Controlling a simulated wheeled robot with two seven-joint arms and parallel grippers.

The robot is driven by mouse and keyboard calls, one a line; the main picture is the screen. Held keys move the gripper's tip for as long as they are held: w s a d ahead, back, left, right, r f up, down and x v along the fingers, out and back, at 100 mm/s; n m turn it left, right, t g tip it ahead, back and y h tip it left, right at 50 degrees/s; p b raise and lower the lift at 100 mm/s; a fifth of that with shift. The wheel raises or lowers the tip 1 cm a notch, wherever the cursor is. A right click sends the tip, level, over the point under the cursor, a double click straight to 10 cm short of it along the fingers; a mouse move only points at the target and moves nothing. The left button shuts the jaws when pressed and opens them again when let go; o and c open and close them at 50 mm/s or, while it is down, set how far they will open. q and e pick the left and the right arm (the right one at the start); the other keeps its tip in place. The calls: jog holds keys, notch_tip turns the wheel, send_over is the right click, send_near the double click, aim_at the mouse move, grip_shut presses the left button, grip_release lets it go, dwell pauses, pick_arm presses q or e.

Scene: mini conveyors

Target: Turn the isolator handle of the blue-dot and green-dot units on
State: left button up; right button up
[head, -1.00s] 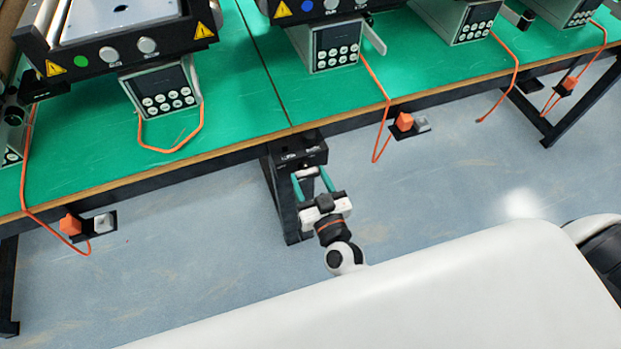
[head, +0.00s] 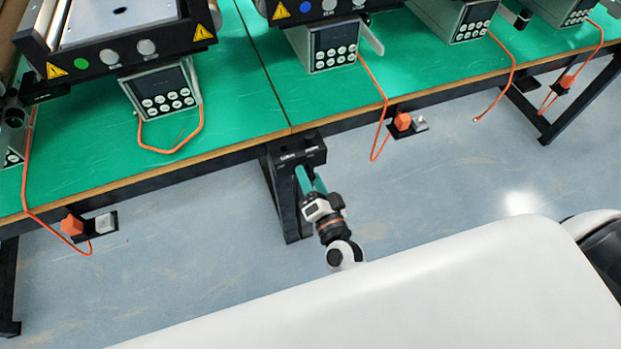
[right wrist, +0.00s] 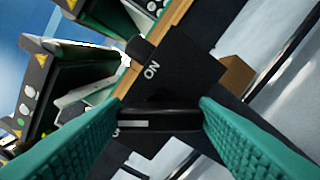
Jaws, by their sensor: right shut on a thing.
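The green-dot unit (head: 135,50) stands on the left table, its green dot on the black front. The blue-dot unit (head: 290,12) stands to its right, cut by the top edge. A black isolator box (head: 285,165) sits under the table edge between them. My right gripper (head: 310,176) is at its top front. In the right wrist view the black isolator handle (right wrist: 160,119), with a white mark, lies between the teal fingertips, which are shut on it. An ON label (right wrist: 151,70) shows above it. My left gripper is not in view.
The green tabletop (head: 235,90) has a wooden front edge. Orange cables hang over it to plugs at the left socket (head: 103,224) and right socket (head: 421,125). More control boxes stand at the upper right. The blue-grey floor before the table is clear.

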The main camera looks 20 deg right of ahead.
jog(key=m, duration=0.3)
jog(key=shift+f+m+b, duration=0.1)
jog(key=shift+m+b, duration=0.55)
jog(key=shift+m, duration=1.35)
jog(key=o, duration=1)
jog(key=s, duration=0.4)
jog(key=s+b, duration=0.1)
jog(key=s, duration=0.7)
jog(key=shift+d, duration=0.25)
